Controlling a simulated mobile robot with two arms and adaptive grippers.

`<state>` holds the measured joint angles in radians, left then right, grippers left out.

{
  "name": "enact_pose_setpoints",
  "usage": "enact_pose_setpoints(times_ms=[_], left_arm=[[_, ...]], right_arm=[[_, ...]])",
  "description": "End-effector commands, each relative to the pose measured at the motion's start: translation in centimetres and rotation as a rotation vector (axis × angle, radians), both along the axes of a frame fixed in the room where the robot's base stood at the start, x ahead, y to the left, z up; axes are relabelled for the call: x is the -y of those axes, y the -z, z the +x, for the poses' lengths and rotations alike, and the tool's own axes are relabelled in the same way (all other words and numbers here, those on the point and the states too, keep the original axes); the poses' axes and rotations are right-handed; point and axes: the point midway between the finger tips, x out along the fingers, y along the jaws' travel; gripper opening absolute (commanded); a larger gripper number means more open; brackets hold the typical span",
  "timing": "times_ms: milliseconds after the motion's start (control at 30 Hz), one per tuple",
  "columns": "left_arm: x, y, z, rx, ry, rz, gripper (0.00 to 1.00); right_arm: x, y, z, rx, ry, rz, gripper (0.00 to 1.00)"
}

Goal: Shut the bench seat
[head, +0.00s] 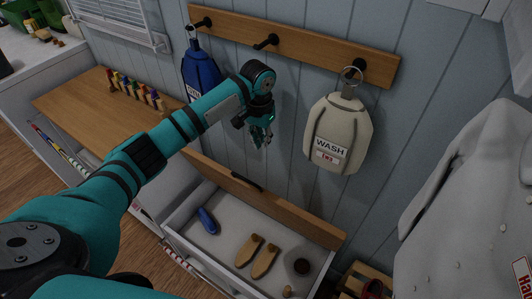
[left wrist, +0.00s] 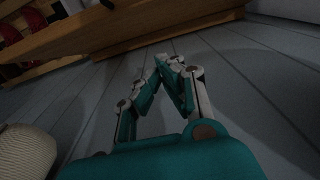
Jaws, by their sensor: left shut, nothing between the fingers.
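The bench seat is open. Its wooden lid (head: 265,198) stands raised near the wall behind the pale storage box (head: 183,222), with a dark handle (head: 246,181) on it. A wooden board in the left wrist view (left wrist: 165,32) looks like the same lid. My left gripper (head: 262,141) is above and behind the lid, close to the wall, and appears apart from it. Its fingertips meet in the left wrist view (left wrist: 168,62), with nothing between them. My right gripper is not in view.
The box holds a blue brush (head: 207,220), wooden shoe pieces (head: 265,260) and a round item (head: 300,262). A cream WASH bag (head: 338,134) and a blue bag (head: 200,68) hang from the hook rail (head: 300,42). A white coat (head: 465,200) hangs at right.

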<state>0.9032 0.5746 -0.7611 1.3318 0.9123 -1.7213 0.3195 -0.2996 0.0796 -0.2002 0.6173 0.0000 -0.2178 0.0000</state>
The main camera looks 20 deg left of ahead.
Motion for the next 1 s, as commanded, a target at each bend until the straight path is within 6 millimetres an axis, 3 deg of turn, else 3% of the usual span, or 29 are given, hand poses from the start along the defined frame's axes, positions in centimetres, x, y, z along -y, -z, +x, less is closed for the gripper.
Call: enact_pose_setpoints(times_ms=[467, 700, 1000], left_arm=[[0.2, 9.6, 0.4, -0.003, 0.001, 0.000, 0.00], [-0.4, 10.1, -2.8, -0.001, 0.004, 0.001, 0.00], [-0.4, 10.4, -3.4, 0.001, 0.004, 0.000, 0.00]], right_arm=[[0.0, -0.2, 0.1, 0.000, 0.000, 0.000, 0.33], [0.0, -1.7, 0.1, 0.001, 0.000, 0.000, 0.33], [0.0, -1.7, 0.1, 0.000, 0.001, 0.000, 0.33]])
